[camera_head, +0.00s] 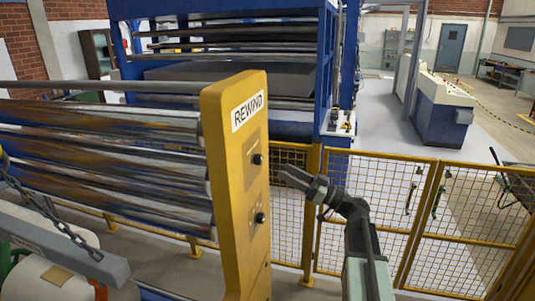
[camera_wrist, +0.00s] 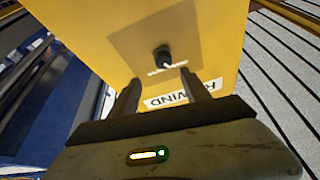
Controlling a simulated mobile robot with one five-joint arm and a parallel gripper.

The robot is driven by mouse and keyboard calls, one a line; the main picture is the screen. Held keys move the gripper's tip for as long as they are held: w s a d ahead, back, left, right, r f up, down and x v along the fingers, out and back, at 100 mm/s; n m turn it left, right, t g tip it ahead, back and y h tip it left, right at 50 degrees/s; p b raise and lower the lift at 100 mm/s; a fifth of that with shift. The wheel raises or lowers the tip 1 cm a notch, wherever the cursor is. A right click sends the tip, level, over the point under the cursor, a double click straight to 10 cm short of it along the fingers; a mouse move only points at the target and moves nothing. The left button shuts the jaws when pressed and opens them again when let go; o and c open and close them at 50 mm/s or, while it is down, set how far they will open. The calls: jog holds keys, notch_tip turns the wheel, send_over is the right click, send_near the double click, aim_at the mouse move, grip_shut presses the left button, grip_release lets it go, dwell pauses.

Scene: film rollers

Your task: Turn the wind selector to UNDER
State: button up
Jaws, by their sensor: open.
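A yellow end panel (camera_head: 233,190) labelled REWIND stands left of my gripper (camera_head: 286,172) in the head view. It carries an upper black knob (camera_head: 257,159) and a lower black knob (camera_head: 260,217). The wrist view shows one black knob (camera_wrist: 162,55) with a pale pointer mark, on a darker plate near the upside-down REWIND label (camera_wrist: 172,100). Small lettering beside this knob is unreadable, so I cannot tell its setting. My gripper (camera_wrist: 164,84) is open and empty, its fingers apart, pointing at the panel. The knob shows beyond the fingertips, between their lines, apart from them.
Shiny film rollers (camera_head: 110,160) run left from the panel. A yellow mesh fence (camera_head: 370,190) stands behind and right of my arm. A chain (camera_head: 50,215) and a grey bar (camera_head: 60,250) are at the lower left. A blue machine frame (camera_head: 325,80) stands behind.

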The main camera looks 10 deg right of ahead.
aim_at(262, 160)
jog(key=p+x, duration=0.1)
jog(key=x, duration=0.4)
jog(key=s+p+x, duration=0.1)
jog(key=x, duration=0.1)
jog(key=shift+w+a+r+p, duration=0.1)
jog(key=shift+a+r+p, duration=0.25)
jog(key=shift+r, duration=0.15)
jog(key=shift+w+a, duration=0.25)
jog(key=shift+w, duration=0.05)
jog(key=shift+w+a+f, duration=0.1)
jog(key=shift+w+a, duration=0.05)
jog(key=shift+w, duration=0.2)
jog(key=shift+f, duration=0.15)
jog(key=shift+c, duration=0.2)
jog(key=shift+s, duration=0.35)
jog(key=c, duration=0.5)
jog(key=shift+a, duration=0.1)
jog(key=c, duration=0.5)
jog(key=shift+w, duration=0.1)
grip_shut()
